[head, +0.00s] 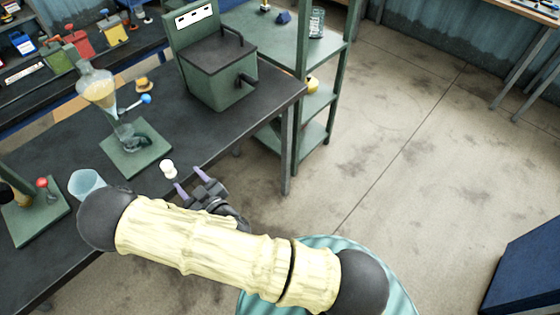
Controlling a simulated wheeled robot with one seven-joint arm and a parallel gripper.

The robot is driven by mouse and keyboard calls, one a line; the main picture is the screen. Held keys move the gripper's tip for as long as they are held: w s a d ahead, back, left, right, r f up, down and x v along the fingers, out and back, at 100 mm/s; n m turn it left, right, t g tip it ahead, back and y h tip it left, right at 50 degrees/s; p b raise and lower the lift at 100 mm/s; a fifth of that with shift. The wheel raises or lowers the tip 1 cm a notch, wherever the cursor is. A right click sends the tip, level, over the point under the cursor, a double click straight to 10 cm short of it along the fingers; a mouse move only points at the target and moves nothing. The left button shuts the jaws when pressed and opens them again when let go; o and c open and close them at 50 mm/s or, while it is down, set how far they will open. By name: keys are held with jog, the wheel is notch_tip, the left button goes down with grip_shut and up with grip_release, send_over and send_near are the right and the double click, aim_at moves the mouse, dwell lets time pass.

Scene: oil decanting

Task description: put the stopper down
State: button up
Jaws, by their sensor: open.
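A small white stopper-like piece (168,167) stands on the dark table (185,130) near its front edge. My gripper (190,184) is just to its right, low by the table edge. Its two purple-tipped fingers are apart with nothing visible between them. The left fingertip is very close to the white piece; I cannot tell whether they touch. A glass funnel (98,88) with yellowish liquid and a blue tap (146,99) is held above a glass vessel (127,137) on a green base (130,167).
A pale blue cup (86,184) and a green stand with a red knob (42,183) are at left. A small orange-yellow object (144,86) lies behind the funnel. A green box machine (218,75) stands at the back. Bare table lies right of the green base.

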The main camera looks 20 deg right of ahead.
jog(key=w+d+r+m+g+h, duration=0.1)
jog(key=w+d+m+g+h, duration=0.2)
jog(key=d, duration=0.4)
jog(key=w+d+r+m+g+h, duration=0.1)
jog(key=d+r+m+g+h, duration=0.15)
jog(key=d+m+h, duration=0.35)
jog(key=s+d+r+g, duration=0.3)
jog(key=s+d+r, duration=0.2)
jog(key=s+d, duration=0.1)
jog(key=s+d+r+n+g, duration=0.1)
jog(key=s+d+r+g, duration=0.3)
jog(key=s+d, duration=0.3)
jog(key=shift+s+d+r+n+y, duration=0.3)
jog(key=shift+s+r+y, duration=0.1)
jog(key=shift+s+r, duration=0.55)
jog(key=shift+o, duration=0.4)
jog(key=shift+s, duration=0.1)
